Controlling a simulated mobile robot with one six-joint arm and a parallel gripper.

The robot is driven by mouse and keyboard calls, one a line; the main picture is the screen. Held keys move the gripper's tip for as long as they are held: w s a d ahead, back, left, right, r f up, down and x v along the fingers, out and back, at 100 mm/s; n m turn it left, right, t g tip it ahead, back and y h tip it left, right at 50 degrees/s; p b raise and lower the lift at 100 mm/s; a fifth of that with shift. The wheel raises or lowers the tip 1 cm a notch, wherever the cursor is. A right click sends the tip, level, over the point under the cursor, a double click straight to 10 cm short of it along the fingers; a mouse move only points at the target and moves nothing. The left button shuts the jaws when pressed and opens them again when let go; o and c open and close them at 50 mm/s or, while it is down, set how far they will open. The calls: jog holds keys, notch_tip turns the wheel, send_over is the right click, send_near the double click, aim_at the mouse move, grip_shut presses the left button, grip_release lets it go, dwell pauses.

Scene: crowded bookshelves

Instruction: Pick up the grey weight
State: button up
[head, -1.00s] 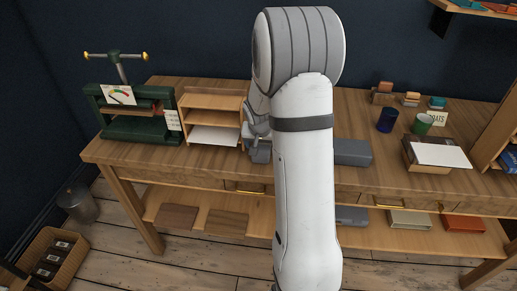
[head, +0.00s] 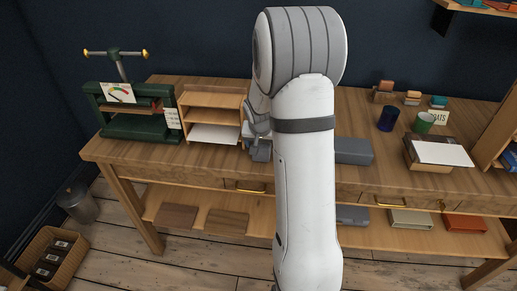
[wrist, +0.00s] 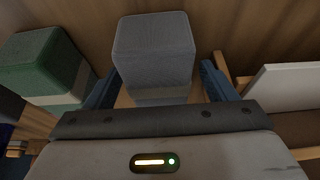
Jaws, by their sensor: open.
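The grey weight (wrist: 153,48) is a block with a flat textured top, seen in the wrist view between the two blue fingers. My gripper (wrist: 160,72) is open, with one finger on each side of the block. Gaps show beside the block, and I see no clear grip on it. In the head view my gripper (head: 258,132) is low over the table, just right of the small wooden shelf unit. My arm hides much of that spot, so I cannot make out the weight clearly there.
A green block (wrist: 45,62) stands close on the left in the wrist view, and a white slab (wrist: 285,88) is on the right. In the head view, the shelf unit (head: 213,99), a green press (head: 135,115) and a grey box (head: 353,151) stand on the table.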

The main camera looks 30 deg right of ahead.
jog(key=shift+c, duration=0.4)
jog(key=shift+w, duration=0.1)
grip_shut()
dwell(0.5)
